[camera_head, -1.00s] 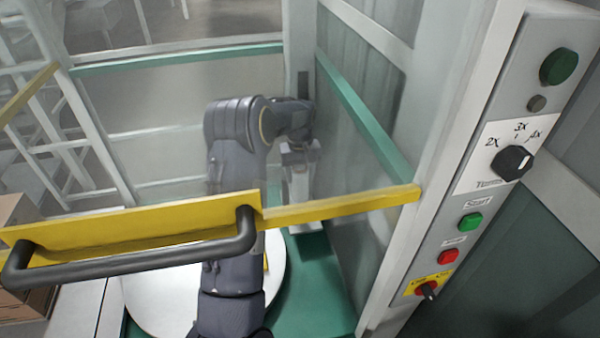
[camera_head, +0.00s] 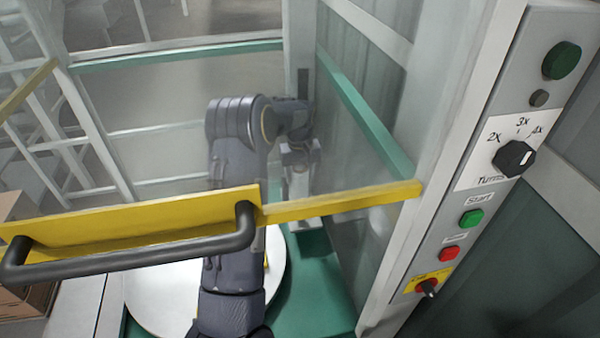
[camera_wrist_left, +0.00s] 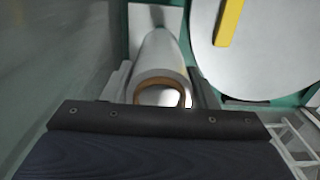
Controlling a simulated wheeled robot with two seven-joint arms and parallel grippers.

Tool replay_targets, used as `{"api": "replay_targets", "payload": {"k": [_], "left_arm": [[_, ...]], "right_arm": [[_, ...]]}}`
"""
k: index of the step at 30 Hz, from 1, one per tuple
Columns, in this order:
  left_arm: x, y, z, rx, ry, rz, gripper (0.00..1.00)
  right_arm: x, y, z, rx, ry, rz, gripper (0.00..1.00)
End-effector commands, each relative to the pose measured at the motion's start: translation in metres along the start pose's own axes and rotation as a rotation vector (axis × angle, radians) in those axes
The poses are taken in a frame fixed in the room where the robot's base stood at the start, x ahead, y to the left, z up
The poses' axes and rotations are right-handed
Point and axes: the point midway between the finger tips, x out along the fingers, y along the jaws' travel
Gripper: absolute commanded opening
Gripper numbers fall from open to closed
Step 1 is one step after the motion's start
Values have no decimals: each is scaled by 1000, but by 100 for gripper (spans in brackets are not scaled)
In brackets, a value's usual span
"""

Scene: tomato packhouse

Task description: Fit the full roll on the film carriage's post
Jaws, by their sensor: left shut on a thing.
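The full roll (camera_wrist_left: 163,60) is a white cylinder with a brown cardboard core at its near end in the left wrist view. My left gripper (camera_wrist_left: 162,88) is shut on it, one finger on each side near that end. In the head view my left gripper (camera_head: 299,160) is far inside the machine, beside the right-hand clear wall. A pale upright shape shows below it, but I cannot tell roll from carriage there. The carriage's post is not visible, so I cannot tell whether the roll is on it. My right gripper is not in view.
A white turntable (camera_head: 160,295) lies below on a green base (camera_head: 315,290). A control panel (camera_head: 480,190) stands at the right. A clear wall (camera_head: 345,240) is close to the gripper.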

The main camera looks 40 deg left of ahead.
Motion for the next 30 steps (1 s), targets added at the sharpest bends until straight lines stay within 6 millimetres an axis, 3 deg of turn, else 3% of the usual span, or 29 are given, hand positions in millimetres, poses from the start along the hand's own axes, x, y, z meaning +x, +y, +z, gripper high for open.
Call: {"api": "replay_targets", "payload": {"k": [30], "left_arm": [[35, 0, 0, 0, 1, 1, 34]], "right_arm": [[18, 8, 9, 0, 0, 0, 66]]}}
